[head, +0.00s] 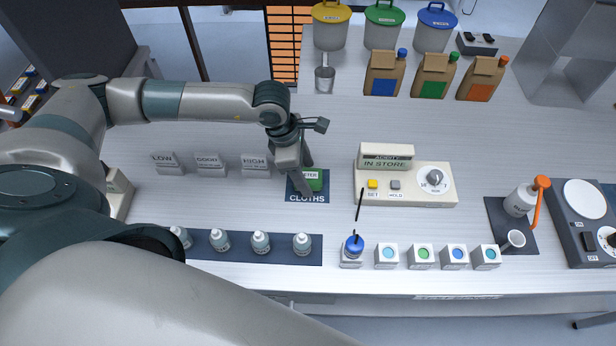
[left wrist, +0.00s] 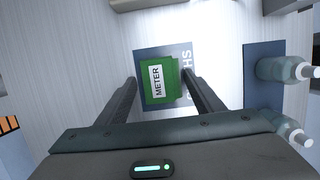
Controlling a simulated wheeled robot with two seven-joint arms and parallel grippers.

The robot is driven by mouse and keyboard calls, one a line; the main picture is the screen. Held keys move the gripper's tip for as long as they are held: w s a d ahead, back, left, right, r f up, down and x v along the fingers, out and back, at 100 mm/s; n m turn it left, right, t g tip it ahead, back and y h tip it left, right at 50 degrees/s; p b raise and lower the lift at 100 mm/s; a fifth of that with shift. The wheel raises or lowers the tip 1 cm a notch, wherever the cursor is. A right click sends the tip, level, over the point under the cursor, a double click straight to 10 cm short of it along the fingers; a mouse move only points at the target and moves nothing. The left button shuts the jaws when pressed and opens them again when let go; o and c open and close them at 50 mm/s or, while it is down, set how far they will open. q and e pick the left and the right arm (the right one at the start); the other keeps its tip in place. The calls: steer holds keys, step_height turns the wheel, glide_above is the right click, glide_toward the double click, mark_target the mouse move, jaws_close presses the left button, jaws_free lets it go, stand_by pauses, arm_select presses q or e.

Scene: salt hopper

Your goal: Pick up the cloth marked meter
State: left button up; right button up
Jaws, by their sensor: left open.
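The green cloth with a white METER label (head: 313,180) lies on the dark blue CLOTHS mat (head: 307,198) near the middle of the table. In the left wrist view the folded cloth (left wrist: 158,80) sits on the mat (left wrist: 186,52), with its label readable. My left gripper (head: 304,178) is over the mat and hides part of the cloth in the head view. In the left wrist view its fingers (left wrist: 160,84) are apart, one on each side of the cloth. Whether they touch it I cannot tell. My right gripper is not in view.
LOW, GOOD and HIGH signs (head: 208,164) stand left of the mat. A dark strip with several small bottles (head: 261,242) is in front. The IN STORE meter box (head: 405,183) is to the right. Several cubes (head: 422,257) line the front edge. Bags (head: 433,76) stand behind.

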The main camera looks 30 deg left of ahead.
mark_target(312, 176)
arm_select(q)
steer(key=c, duration=1.1)
steer(key=shift+r, duration=0.15)
steer(key=shift+r+b, duration=0.5)
steer(key=shift+b, duration=0.1)
step_height(312, 176, up, 2)
steer(key=shift+r+b, duration=0.1)
steer(key=shift+b, duration=0.7)
steer(key=shift+s+d+r+p, duration=0.8)
steer(key=shift+s+r+p, duration=0.4)
steer(key=shift+s, duration=0.55)
steer(key=shift+s+d+r+p, duration=0.85)
steer(key=shift+s+r+p, duration=0.4)
steer(key=shift+s, duration=0.55)
steer(key=shift+s+d+r+p, duration=0.9)
steer(key=shift+s+r, duration=0.45)
steer(key=shift+s, duration=0.4)
